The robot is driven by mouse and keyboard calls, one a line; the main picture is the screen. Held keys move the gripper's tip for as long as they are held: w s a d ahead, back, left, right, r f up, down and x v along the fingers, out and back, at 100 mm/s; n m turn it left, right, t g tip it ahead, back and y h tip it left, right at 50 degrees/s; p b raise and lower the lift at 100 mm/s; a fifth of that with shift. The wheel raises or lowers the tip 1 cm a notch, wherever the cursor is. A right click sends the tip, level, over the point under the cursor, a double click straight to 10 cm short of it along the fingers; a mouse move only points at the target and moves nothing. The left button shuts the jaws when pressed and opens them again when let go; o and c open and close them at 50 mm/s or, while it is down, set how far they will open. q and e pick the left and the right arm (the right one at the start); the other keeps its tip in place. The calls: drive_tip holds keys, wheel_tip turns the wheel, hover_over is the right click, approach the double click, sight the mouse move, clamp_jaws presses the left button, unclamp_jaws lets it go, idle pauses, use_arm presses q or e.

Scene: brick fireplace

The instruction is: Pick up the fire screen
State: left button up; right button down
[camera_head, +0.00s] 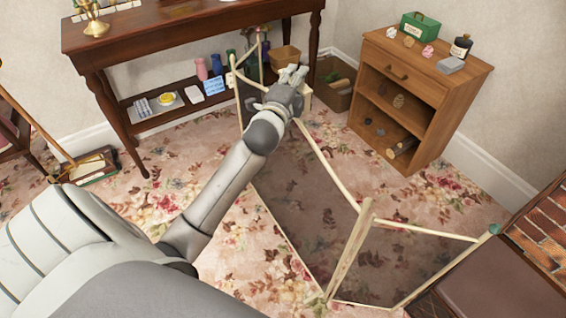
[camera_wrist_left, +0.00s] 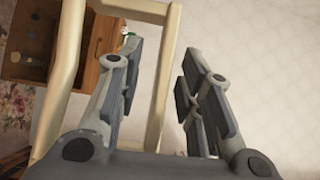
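The fire screen (camera_head: 310,205) is a folding screen with pale wooden frames and dark see-through mesh panels. It stands on the floral carpet, running from the table toward the lower right in the head view. My left gripper (camera_head: 291,76) is over its far part, near the top rail; my arm hides some of the frame there. In the left wrist view the gripper (camera_wrist_left: 160,85) has its fingers spread apart. A pale post of the fire screen (camera_wrist_left: 166,70) shows in the gap between them; I cannot tell whether it touches. My right gripper is not in view.
A dark wooden table (camera_head: 180,28) with a loaded lower shelf stands behind the screen. A small wooden cabinet (camera_head: 455,88) with items on top is to the right. A box (camera_head: 335,95) sits between them. A brick hearth (camera_head: 545,230) is at the right edge.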

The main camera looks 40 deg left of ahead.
use_arm(q)
drive_tip(key=c, duration=0.6)
clamp_jaws()
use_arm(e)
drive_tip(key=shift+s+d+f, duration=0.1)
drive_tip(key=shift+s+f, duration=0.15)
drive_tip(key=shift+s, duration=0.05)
